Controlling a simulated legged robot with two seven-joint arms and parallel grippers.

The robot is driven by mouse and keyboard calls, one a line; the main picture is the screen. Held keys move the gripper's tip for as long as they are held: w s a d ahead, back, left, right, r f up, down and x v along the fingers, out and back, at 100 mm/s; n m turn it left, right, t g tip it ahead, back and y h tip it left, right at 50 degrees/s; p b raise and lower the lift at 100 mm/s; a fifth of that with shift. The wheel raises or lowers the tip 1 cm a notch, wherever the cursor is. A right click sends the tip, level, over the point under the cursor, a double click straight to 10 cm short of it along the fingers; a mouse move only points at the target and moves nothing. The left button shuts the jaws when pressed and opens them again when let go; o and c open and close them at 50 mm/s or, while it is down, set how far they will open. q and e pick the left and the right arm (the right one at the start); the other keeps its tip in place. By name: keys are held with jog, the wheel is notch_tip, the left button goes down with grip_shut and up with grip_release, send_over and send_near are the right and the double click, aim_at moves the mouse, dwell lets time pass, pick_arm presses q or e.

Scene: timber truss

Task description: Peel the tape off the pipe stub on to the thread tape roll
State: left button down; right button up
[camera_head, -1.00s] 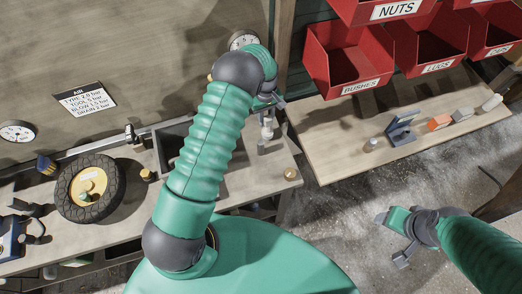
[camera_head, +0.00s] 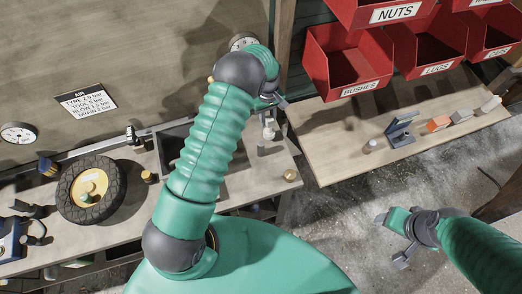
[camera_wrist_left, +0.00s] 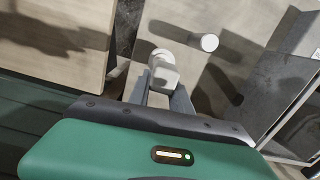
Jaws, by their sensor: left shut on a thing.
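My left gripper (camera_wrist_left: 160,95) is shut on a small white rounded piece that looks like the thread tape roll (camera_wrist_left: 163,72). In the head view this gripper (camera_head: 267,103) is over the right end of the left bench, partly hidden by its own wrist. A separate pale round-ended piece, probably the pipe stub (camera_wrist_left: 209,42), is beside the held piece in the wrist view, with a small gap between them. I cannot make out a tape strand. My right gripper (camera_head: 392,238) is open and empty, out over the floor.
A wheel (camera_head: 91,190) lies on the left bench (camera_head: 150,215), with a dark tray behind my left arm. The right bench (camera_head: 340,150) carries a grey stand (camera_head: 401,130), an orange block (camera_head: 438,123) and other small pieces. Red bins (camera_head: 345,65) hang above it.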

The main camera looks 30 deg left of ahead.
pick_arm(q)
notch_tip(320, 180, up, 9)
jog(key=p, duration=0.5)
jog(key=shift+w+r, duration=0.15)
jog(key=shift+w, duration=0.25)
jog(key=s+d+m+b, duration=0.8)
jog(key=s+m, duration=0.3)
jog(key=s, duration=0.2)
jog(key=shift+s+d+r+b, duration=0.15)
jog(key=shift+s+d+b, duration=0.25)
jog(key=shift+d, duration=0.1)
jog(key=shift+s, duration=0.1)
jog(key=shift+d, duration=0.15)
